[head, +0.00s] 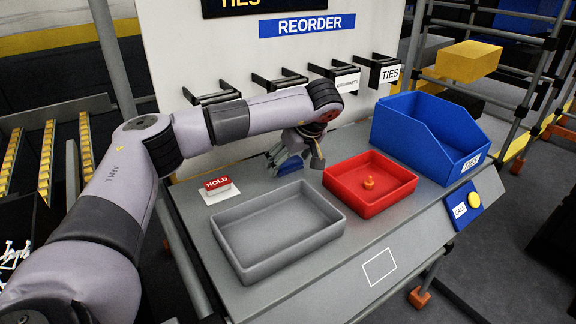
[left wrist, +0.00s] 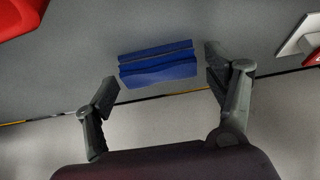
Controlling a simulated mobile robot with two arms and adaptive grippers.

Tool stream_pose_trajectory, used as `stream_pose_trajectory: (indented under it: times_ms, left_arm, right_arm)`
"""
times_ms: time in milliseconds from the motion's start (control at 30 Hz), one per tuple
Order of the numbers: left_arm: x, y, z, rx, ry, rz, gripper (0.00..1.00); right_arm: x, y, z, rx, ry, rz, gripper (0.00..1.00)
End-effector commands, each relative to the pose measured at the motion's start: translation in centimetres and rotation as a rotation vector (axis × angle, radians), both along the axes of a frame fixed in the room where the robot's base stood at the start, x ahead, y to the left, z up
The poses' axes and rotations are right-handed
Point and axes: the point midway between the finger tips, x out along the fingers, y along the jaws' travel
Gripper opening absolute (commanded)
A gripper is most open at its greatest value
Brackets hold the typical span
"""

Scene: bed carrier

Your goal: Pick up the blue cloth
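The blue cloth (head: 290,166) is a small folded bundle on the grey worktop, behind the grey tray, partly hidden by my left gripper in the head view. In the left wrist view the blue cloth (left wrist: 157,64) lies flat with folds along its length. My left gripper (head: 297,158) is just above it. In the left wrist view the left gripper (left wrist: 161,74) is open, with one finger toward each end of the cloth and nothing held. The fingers appear apart from the cloth. My right gripper is not in view.
An empty grey tray (head: 232,233) stands in front of the cloth. A red tray (head: 368,206) with an orange piece (head: 368,183) is to its right, then a blue bin (head: 425,135). A red HOLD block (head: 217,184) sits left. The back panel (head: 200,60) rises behind.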

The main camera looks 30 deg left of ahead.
Motion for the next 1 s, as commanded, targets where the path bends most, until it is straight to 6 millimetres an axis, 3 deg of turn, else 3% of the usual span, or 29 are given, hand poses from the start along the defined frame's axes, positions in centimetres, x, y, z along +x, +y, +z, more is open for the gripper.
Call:
stream_pose_trajectory:
  times_ms: [467,767,1000]
  left_arm:
    - [0.0,0.0,0.0,0.000,0.000,0.000,0.43]
    - [0.0,-0.1,0.2,0.000,-0.001,0.000,0.43]
    - [-0.1,-0.4,2.4,-0.001,-0.003,0.001,0.43]
  right_arm:
    - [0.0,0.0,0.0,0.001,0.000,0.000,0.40]
    - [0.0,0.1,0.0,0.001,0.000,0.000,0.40]
    - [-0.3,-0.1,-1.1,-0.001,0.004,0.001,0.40]
